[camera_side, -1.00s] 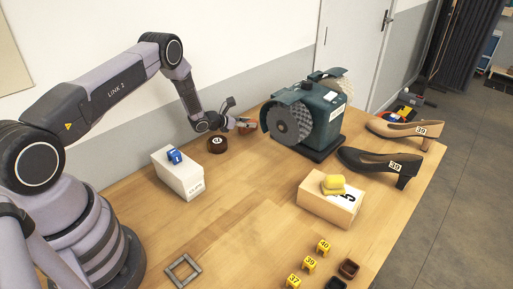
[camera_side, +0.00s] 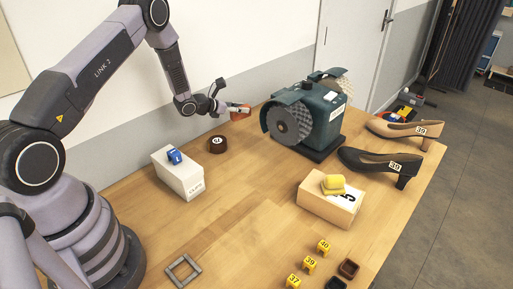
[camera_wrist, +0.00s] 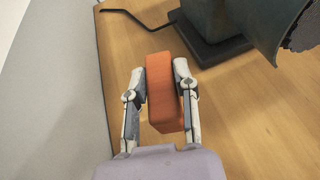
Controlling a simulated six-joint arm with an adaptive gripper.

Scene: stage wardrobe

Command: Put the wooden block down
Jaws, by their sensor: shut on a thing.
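The wooden block (camera_wrist: 161,92) is a reddish-orange rectangular piece. In the wrist view it sits between the two fingers of my gripper (camera_wrist: 160,82), which is shut on it. In the side view the block (camera_side: 240,115) shows small at the tip of my gripper (camera_side: 238,108), above the far edge of the table near the grey wall. It is left of the green grinding machine and behind the dark round roll. Part of the block is hidden by the fingers.
The green grinding machine (camera_side: 322,116) stands close on the right. The dark roll (camera_side: 217,145) and a white box (camera_side: 178,174) with a blue item (camera_side: 175,156) stand nearer. Two shoes (camera_side: 380,163) and a box with a yellow sponge (camera_side: 333,184) are further right. The middle of the table is clear.

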